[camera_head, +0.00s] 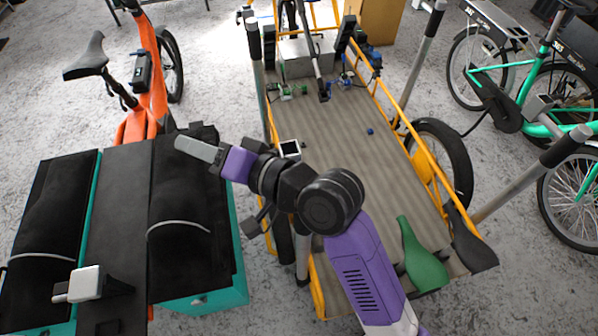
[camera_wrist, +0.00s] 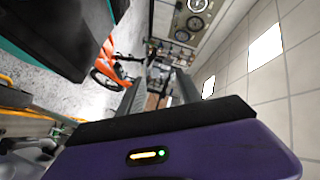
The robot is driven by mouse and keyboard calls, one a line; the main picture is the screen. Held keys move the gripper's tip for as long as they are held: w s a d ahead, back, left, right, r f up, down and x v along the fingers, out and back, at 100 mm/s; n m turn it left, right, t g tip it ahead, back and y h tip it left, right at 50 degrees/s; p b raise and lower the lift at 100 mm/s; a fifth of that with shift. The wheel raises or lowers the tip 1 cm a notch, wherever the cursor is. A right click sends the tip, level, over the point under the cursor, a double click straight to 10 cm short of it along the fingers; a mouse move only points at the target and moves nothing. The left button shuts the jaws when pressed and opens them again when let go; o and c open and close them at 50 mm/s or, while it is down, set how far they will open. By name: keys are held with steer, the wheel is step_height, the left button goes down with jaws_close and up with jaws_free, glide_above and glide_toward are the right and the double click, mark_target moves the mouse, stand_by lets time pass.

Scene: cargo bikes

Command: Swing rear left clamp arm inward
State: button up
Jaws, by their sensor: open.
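A grey tube (camera_head: 302,262) shows near the bed's left side, partly hidden by my arm. I cannot tell which part is the rear left clamp arm.
The ribbed bed (camera_head: 350,130) holds a green saddle (camera_head: 422,258), a grey box (camera_head: 305,55) and small parts. The teal boxes (camera_head: 205,300) with black tops stand left, an orange bike (camera_head: 145,80) behind them. Green bikes (camera_head: 530,70) stand right.

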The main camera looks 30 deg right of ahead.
steer(key=s+d+f+n+g+h+p, duration=0.1)
steer(key=s+d+f+g+h, duration=0.2)
steer(key=d+g, duration=0.45)
steer(key=s+d+f+n+g+h+p, duration=0.2)
steer(key=s+d+g+h, duration=0.15)
steer(key=d+g, duration=0.4)
steer(key=shift+t+y, duration=0.35)
steer(key=shift+t, duration=0.35)
steer(key=shift+s+d+f, duration=0.1)
steer(key=shift+f, duration=1.7)
steer(key=shift+s+d+f, duration=0.1)
steer(key=shift+f, duration=1.7)
steer(key=shift+a, duration=0.1)
jaws_close()
